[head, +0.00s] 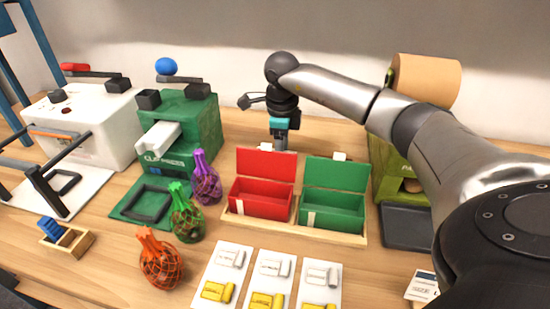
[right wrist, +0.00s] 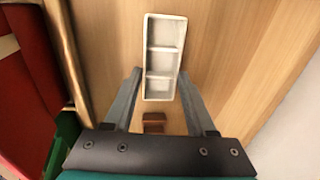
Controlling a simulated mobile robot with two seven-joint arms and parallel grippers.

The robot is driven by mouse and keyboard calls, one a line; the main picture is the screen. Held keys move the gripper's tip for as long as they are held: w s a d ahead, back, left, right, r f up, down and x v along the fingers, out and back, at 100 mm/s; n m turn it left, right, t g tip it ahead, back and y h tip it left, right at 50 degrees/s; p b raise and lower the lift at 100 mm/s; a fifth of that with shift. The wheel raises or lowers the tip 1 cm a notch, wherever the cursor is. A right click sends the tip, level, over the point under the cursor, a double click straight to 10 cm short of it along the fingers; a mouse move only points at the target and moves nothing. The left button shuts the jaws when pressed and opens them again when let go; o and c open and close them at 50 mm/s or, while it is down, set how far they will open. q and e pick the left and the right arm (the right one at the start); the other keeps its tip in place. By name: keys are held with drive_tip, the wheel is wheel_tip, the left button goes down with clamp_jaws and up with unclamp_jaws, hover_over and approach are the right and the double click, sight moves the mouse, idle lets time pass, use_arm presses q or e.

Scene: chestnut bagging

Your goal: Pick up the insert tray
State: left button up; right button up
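The insert tray (right wrist: 148,50) is a narrow white tray with three compartments in a row, lying on the wood surface in the right wrist view. My right gripper (right wrist: 159,72) is open, with one finger on each side of the tray's near end. I cannot tell whether the fingers touch it or how high they are above the table. My left gripper is not in view.
The open red box (head: 262,202) and open green box (head: 332,212) stand just in front of my right gripper. A small brown block (right wrist: 153,122) lies near the tray. A green machine (head: 205,130) stands left, netted bags (head: 160,262) and white cards (head: 222,270) lie nearer.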

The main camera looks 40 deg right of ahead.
clamp_jaws()
drive_tip(key=shift+r, duration=0.15)
